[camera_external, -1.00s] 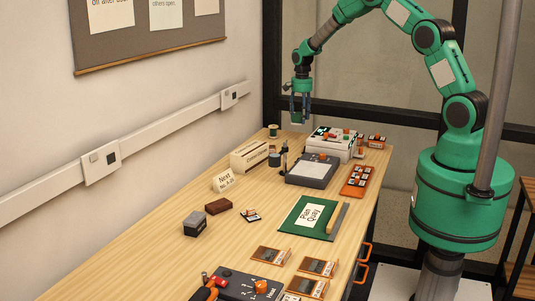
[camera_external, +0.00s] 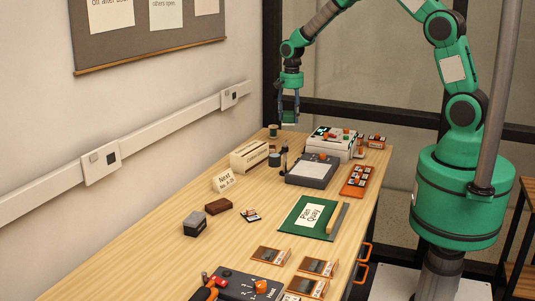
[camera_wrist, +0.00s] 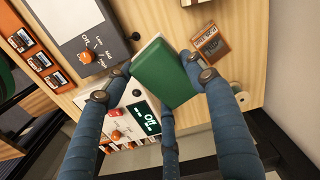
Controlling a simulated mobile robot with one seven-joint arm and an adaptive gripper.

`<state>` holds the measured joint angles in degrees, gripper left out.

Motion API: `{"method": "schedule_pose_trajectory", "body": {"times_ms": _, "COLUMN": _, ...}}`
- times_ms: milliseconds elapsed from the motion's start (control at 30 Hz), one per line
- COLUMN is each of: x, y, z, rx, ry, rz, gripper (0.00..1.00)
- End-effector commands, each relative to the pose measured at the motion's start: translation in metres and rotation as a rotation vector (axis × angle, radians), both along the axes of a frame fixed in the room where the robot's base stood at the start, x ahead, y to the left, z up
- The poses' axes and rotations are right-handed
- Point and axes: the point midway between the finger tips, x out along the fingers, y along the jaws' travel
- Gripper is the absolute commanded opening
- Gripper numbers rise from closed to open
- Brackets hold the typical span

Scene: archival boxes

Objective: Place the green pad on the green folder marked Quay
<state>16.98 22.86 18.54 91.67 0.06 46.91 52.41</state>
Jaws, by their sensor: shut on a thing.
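In the external view the pad shows only as a small green patch between the fingers, high above the far end of the table. The green folder (camera_external: 292,215) lies flat near the right side of the table, well nearer the camera than my gripper. Its white label (camera_external: 312,214) reads "Quay" on the lower line. The folder is not recognisable in the wrist view.
A wooden ruler-like strip (camera_external: 338,218) lies along the folder's right side. A grey device (camera_external: 314,170), a white device (camera_external: 330,144) and an orange tray (camera_external: 357,181) stand beyond it. A box (camera_external: 249,155) and spools stand at the back left.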

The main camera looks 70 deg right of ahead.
Motion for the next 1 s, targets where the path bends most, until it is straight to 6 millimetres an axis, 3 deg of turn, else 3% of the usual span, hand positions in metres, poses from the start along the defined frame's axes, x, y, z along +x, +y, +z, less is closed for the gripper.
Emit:
{"method": "schedule_pose_trajectory", "body": {"times_ms": 100, "x": -0.014, "y": 0.049, "z": 0.004, "rx": 0.001, "ry": 0.0, "rz": 0.091, "gripper": 0.29}}
{"method": "schedule_pose_trajectory", "body": {"times_ms": 500, "x": -0.084, "y": 0.186, "z": 0.006, "rx": 0.001, "ry": 0.0, "rz": 0.388, "gripper": 0.29}}
{"method": "schedule_pose_trajectory", "body": {"times_ms": 700, "x": -0.131, "y": 0.242, "z": 0.006, "rx": 0.001, "ry": -0.001, "rz": 0.535, "gripper": 0.29}}
{"method": "schedule_pose_trajectory", "body": {"times_ms": 1000, "x": -0.212, "y": 0.308, "z": 0.004, "rx": 0.001, "ry": -0.001, "rz": 0.757, "gripper": 0.29}}
